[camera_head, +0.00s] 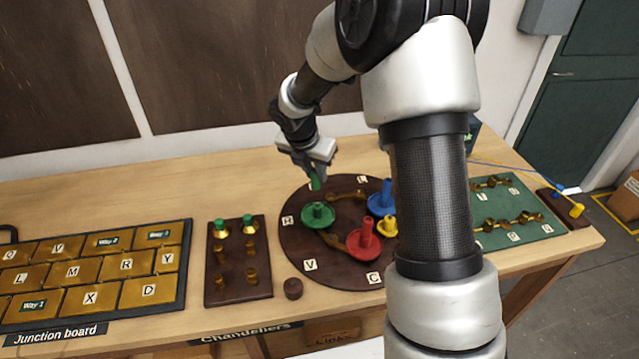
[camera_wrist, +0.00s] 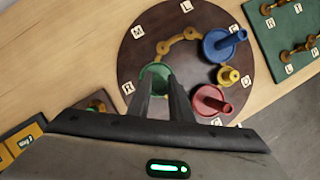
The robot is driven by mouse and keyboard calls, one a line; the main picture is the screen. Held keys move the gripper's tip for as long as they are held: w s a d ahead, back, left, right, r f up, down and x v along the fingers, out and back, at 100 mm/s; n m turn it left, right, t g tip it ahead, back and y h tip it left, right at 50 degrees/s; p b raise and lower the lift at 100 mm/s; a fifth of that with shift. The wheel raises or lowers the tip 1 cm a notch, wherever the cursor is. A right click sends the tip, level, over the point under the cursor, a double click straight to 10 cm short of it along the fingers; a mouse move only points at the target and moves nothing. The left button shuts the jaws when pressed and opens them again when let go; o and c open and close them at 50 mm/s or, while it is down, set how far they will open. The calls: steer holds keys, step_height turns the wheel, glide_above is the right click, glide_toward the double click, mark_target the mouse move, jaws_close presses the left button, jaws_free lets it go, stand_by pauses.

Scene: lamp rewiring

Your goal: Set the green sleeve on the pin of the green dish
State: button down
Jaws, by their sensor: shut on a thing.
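My gripper (camera_head: 317,178) is shut on the green sleeve (camera_head: 315,184), which points down below the fingertips. It hangs above the green dish (camera_head: 318,217), clearly apart from it. The sleeve cannot be told apart from the dish there, and the dish's pin is not clear in either view.
A red dish (camera_head: 363,245), a blue dish (camera_head: 381,204) and a yellow piece (camera_head: 388,227) stand on the same board. A dark rack (camera_head: 237,290) with green-topped and brass pieces is to the left. A small brown knob (camera_head: 293,288) stands between rack and board.

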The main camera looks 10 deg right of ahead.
mark_target(317, 189)
steer(key=shift+w+d, duration=0.3)
steer(key=shift+w, duration=0.1)
steer(key=shift+s+f, duration=0.1)
steer(key=shift+f, duration=0.65)
step_height(317, 189, down, 5)
steer(key=b, duration=0.4)
steer(key=shift+f, duration=0.1)
steer(key=shift+f+b, duration=0.4)
steer(key=shift+f, duration=0.2)
steer(key=c, duration=1.5)
jaws_free()
steer(key=p+v, duration=0.1)
steer(key=v, duration=1.6)
steer(key=shift+a+r, duration=0.15)
steer(key=shift+r, duration=0.05)
